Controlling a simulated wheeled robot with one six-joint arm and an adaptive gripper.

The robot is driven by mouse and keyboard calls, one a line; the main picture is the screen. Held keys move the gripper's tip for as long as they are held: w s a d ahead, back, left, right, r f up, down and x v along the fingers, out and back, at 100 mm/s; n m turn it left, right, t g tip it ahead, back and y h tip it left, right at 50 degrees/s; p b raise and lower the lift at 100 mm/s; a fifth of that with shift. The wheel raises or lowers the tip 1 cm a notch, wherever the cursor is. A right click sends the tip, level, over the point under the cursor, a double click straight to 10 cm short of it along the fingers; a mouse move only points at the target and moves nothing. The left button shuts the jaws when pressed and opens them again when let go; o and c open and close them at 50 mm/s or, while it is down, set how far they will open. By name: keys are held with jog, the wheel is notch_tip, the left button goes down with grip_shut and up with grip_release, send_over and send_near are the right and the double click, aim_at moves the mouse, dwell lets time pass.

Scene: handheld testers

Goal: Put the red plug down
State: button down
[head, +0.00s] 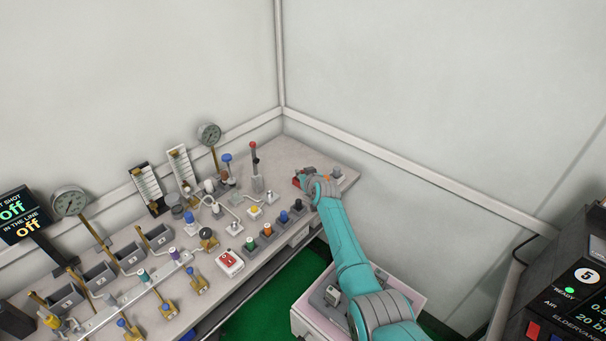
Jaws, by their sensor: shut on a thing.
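My gripper (302,178) is at the far right end of the bench, over or near its surface. It is shut on the red plug (296,182), of which only a small red part shows at the gripper's left side. The fingers and the wrist hide the rest of the plug. I cannot tell whether the plug touches the bench top (285,152). My teal arm reaches up to it from the lower right.
A red-topped lever (254,160) stands left of my gripper. A pale box (312,318) stands below; a dark console (570,290) is at right.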

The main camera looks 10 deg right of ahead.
jog(key=shift+f, duration=0.1)
jog(key=c, duration=1)
grip_release()
jog(key=shift+c, duration=0.2)
jog(key=v, duration=1.2)
